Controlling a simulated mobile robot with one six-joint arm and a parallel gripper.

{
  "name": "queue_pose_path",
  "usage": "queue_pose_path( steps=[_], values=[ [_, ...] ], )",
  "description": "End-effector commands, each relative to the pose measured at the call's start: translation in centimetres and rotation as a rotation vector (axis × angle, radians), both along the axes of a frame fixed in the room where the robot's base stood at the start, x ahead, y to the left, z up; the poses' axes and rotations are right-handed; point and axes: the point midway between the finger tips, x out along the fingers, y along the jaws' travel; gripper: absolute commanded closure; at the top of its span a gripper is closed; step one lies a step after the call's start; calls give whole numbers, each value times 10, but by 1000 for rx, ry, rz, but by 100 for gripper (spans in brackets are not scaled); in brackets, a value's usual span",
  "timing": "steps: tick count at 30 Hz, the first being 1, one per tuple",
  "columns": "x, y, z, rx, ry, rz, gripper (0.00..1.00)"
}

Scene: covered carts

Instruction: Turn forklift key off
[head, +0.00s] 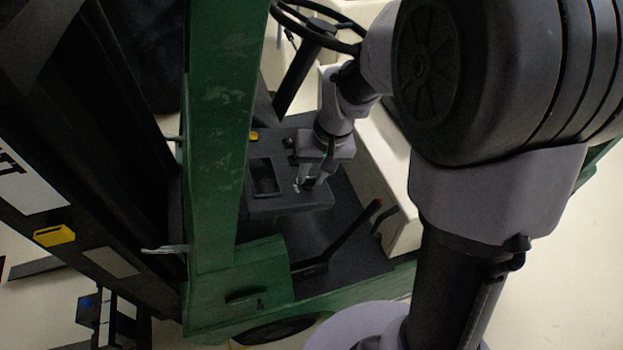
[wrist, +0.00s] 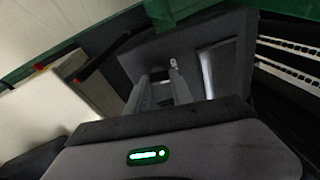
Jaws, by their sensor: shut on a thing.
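The forklift's dark console (head: 262,205) lies below the steering wheel, inside the green frame. My gripper (head: 308,186) reaches down to the console's right part, its fingertips close to the surface. A small pale metal piece, seemingly the key (wrist: 173,63), shows at the fingertips in the wrist view. My gripper is shut on the key there, with its two fingers (wrist: 160,84) on either side, slightly apart. The fingers hide most of the key, and I cannot tell its turn angle.
A green post (head: 222,120) stands left of my arm. The black steering wheel (head: 318,28) is above the console. A lever with a red tip (head: 350,228) rises right of my gripper. A recessed tray (head: 264,178) lies left of it.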

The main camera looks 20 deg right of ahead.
Motion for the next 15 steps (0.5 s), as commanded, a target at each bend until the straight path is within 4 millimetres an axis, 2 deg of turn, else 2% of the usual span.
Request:
queue_pose_path(
  steps=[6, 15],
  values=[
    [0, 0, -1, -1, -21, 94, 100],
    [0, 0, 0, 0, -32, 147, 100]
  ],
)
